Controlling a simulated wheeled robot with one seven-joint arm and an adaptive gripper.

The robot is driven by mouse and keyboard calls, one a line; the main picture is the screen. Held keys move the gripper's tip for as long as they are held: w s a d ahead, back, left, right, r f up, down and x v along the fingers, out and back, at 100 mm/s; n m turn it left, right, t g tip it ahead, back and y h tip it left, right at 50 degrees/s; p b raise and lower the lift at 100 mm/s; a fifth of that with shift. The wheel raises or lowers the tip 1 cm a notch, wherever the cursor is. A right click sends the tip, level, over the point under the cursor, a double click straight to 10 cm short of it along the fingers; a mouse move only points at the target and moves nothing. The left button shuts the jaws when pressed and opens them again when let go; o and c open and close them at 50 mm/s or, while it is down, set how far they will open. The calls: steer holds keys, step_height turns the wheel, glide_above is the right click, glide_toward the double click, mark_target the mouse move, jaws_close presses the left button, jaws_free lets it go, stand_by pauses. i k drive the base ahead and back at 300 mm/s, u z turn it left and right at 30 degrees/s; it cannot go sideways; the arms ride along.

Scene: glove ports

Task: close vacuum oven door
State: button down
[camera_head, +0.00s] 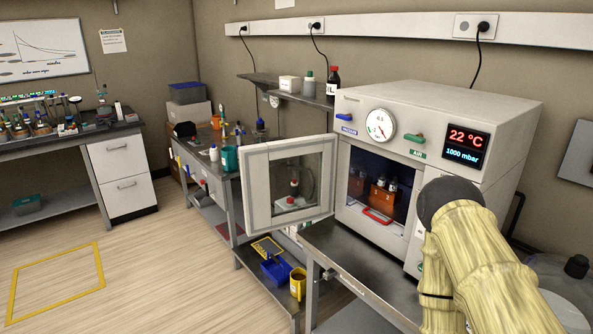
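The vacuum oven (372,115) is a light grey box at the right, on a dark metal bench. Its door (257,195) stands wide open, swung out to the left from the left side of the chamber opening. The door has a pale frame around a glass window. Inside the dark chamber (361,160) is an orange-brown block (381,198) with small vials, and a red handle-like piece (378,215) lies at the front. My arm, in a yellowish sleeve, fills the lower right. My gripper cannot be made out.
The bench top (350,262) in front of the oven is bare. A blue bin (276,268) and a yellow mug (298,284) stand on the lower shelf below the door. A crowded side bench (205,172) is behind the door. The floor at left is open.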

mark_target(254, 158)
steer(key=u, duration=1.65)
steer(key=i, duration=4.35)
steer(key=z, duration=4.25)
steer(key=i, duration=1.2)
